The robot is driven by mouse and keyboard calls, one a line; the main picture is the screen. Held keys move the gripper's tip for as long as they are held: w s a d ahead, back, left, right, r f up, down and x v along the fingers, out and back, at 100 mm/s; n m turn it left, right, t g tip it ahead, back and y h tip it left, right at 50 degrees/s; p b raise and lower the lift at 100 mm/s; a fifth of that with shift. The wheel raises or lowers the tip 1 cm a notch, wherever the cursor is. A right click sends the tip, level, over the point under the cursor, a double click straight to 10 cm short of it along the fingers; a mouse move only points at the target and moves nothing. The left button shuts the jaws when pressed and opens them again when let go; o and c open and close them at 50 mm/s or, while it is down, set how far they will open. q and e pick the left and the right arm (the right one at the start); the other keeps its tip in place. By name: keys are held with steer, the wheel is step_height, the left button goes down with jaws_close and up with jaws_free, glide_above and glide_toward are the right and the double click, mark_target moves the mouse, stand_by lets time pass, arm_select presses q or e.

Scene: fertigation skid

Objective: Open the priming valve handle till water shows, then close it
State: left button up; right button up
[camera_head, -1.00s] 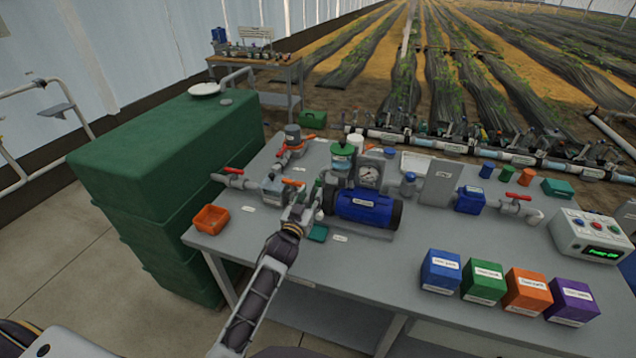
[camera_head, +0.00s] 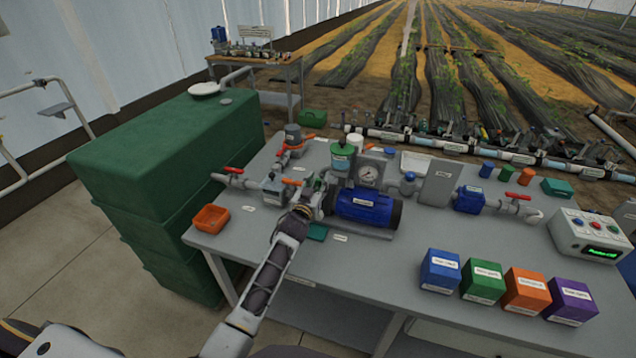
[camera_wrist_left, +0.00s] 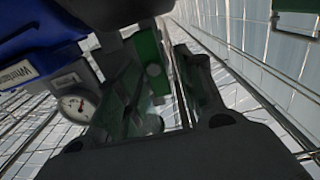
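The blue pump (camera_head: 362,207) sits mid-table with a round gauge (camera_head: 369,175) behind it. My left gripper (camera_head: 314,190) is at the pump's left end, by its fittings, and its fingers are hard to make out there. In the left wrist view the two fingers of my left gripper (camera_wrist_left: 160,100) stand apart. A green handle-like piece (camera_wrist_left: 151,62) lies between them or just beyond; I cannot tell whether they touch it. A clear, glassy part shows below it. I cannot make out water. The gauge (camera_wrist_left: 76,106) also shows there. My right gripper is not in view.
Red-handled valves (camera_head: 232,178) and an orange tray (camera_head: 211,218) are left of my arm. A green-lidded canister (camera_head: 342,156) stands behind the pump. Coloured boxes (camera_head: 440,271) line the front right, with a control box (camera_head: 588,236) beyond. A large green tank (camera_head: 165,150) stands left of the table.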

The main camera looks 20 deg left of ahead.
arm_select(q)
steer(key=shift+w, duration=0.25)
jaws_close()
